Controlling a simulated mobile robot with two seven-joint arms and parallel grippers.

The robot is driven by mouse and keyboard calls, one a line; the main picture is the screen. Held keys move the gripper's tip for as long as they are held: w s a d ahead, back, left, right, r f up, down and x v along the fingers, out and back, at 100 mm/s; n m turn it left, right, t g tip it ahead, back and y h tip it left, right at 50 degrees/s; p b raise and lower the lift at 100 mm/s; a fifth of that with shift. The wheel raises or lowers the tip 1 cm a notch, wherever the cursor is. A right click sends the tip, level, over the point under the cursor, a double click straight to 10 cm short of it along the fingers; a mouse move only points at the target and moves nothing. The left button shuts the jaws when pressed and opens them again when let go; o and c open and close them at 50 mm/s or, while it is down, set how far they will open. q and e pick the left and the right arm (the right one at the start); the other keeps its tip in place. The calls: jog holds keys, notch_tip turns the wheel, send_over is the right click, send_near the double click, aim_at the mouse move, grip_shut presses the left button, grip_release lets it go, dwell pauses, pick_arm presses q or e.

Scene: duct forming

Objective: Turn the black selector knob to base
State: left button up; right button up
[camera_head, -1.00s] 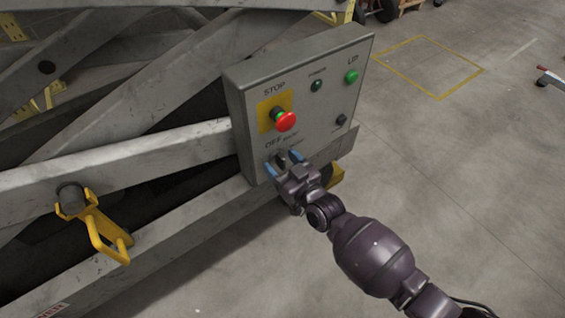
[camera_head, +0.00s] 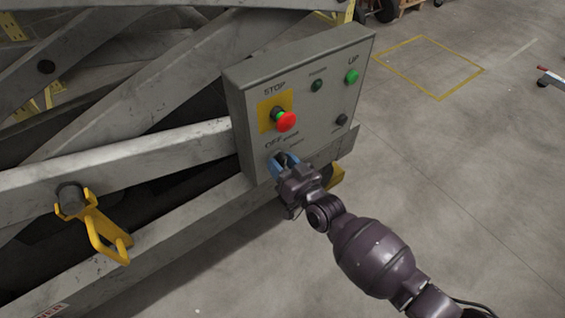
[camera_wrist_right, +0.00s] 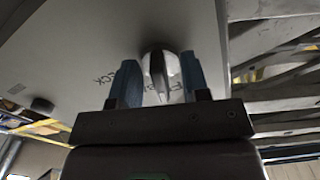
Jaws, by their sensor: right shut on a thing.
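The black selector knob (camera_head: 281,158) sits low on the front of the grey control box (camera_head: 310,97), below the red stop button. My right gripper (camera_head: 284,163) reaches it from below right, with its blue fingers on either side, shut on it. OFF is readable above the knob in the head view; the other position labels are too small to read. My left gripper is not in view.
A red stop button (camera_head: 286,121) on a yellow plate sits just above the knob. A green UP button (camera_head: 351,76) and a small dark button (camera_head: 341,119) are at the right. Lift beams and a yellow bracket (camera_head: 104,236) are at the left.

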jog(key=m, duration=0.5)
jog(key=shift+m+b, duration=0.3)
jog(key=shift+m, duration=0.1)
dwell(0.4)
jog(key=o, duration=0.9)
jog(key=shift+s, duration=0.15)
jog(key=p+v, duration=0.2)
jog(key=v, duration=0.8)
jog(key=shift+s+d, duration=0.2)
jog(key=shift+s, duration=0.05)
